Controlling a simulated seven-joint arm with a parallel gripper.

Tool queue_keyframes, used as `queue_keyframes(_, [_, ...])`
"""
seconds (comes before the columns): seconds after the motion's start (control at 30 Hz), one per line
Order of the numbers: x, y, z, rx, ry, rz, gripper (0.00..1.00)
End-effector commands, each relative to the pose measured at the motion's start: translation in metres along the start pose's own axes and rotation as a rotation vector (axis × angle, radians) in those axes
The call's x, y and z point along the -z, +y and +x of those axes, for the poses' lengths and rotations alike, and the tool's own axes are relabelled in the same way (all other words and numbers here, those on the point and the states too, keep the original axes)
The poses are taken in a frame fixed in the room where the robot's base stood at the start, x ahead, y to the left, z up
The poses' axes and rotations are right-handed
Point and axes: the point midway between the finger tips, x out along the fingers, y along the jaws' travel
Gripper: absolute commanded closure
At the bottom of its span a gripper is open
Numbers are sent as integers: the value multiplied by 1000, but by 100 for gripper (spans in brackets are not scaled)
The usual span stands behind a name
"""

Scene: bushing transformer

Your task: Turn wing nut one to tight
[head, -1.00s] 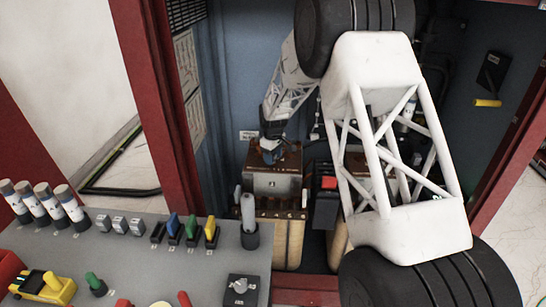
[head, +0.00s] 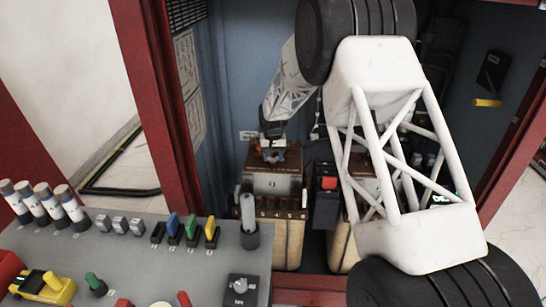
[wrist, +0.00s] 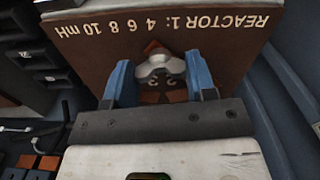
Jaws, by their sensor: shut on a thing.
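My gripper (head: 273,153) is at the brown top of the left transformer unit (head: 274,184), inside the cabinet. In the wrist view its two blue fingers (wrist: 160,80) stand on either side of a silver-grey wing nut (wrist: 157,64) and are closed on it. The wing nut sits on a brown panel (wrist: 85,58) lettered "REACTOR 1: 4 6 8 10 mH", which appears upside down. In the head view the wing nut is hidden behind the fingers. How tight the nut is cannot be told.
A grey control desk (head: 130,265) with switches, knobs and levers fills the front left. The red cabinet frame (head: 160,110) borders the opening.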

Motion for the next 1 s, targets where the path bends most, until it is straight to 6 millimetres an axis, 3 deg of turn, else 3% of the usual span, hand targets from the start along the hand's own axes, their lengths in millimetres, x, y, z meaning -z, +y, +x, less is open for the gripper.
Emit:
queue_keyframes(0.3, [0, 0, -1, 0, 1, 127, 73])
queue_keyframes(0.77, [0, 0, -1, 0, 1, 144, 73])
queue_keyframes(0.8, [0, 0, -1, 0, 1, 144, 44])
queue_keyframes(0.93, [0, 0, -1, 0, 1, 143, 24])
queue_keyframes(1.0, [0, 0, 0, 0, 1, 143, 23])
